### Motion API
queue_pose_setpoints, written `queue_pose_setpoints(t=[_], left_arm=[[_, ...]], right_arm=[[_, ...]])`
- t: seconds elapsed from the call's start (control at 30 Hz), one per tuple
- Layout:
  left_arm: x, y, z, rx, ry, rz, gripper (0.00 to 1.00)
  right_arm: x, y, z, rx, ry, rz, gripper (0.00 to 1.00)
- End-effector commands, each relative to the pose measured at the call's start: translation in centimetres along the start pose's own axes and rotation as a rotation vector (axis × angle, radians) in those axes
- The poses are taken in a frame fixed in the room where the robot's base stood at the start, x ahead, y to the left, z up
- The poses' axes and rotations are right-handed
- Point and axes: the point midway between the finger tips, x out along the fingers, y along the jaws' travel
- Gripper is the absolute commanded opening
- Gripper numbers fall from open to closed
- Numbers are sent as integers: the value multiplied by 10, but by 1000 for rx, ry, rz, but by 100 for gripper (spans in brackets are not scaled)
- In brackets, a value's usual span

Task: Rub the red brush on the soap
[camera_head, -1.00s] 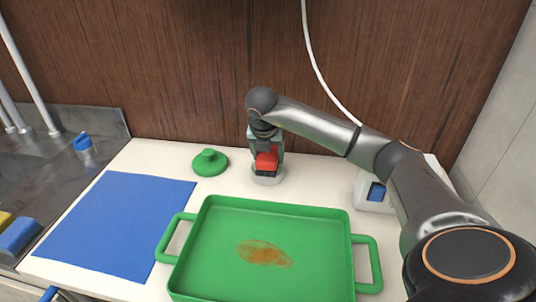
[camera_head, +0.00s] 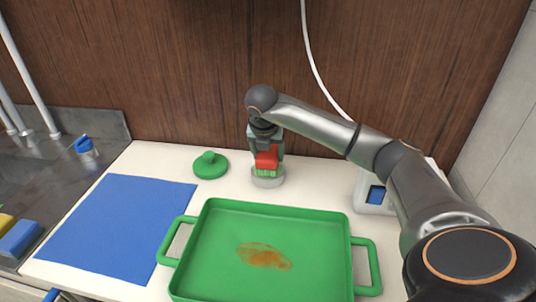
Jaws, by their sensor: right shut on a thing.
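My right gripper (camera_head: 266,145) points down at the back of the counter and is shut on the red brush (camera_head: 267,158). Below the red part is a small green, ridged-looking piece (camera_head: 266,171); I cannot tell whether it is the bristles or the soap. It is over a round pale grey dish (camera_head: 268,182). The soap cannot be clearly made out, and contact between brush and soap is too small to tell. My left gripper is not in view.
A green two-handled tray (camera_head: 200,250) with a brown stain (camera_head: 264,256) fills the front. A green knobbed lid (camera_head: 210,166) sits left of the dish. A blue mat (camera_head: 115,225) lies left. A white device (camera_head: 366,192) stands right, partly behind my arm.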

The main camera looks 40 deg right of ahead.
Motion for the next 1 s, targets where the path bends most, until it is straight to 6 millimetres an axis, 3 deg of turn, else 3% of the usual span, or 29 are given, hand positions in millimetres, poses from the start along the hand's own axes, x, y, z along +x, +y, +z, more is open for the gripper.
queue_pose_setpoints(t=[0.6,1.0], left_arm=[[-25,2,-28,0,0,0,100],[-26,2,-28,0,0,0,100]], right_arm=[[-50,0,21,1,-2,2,28],[-51,0,22,1,-2,1,28]])
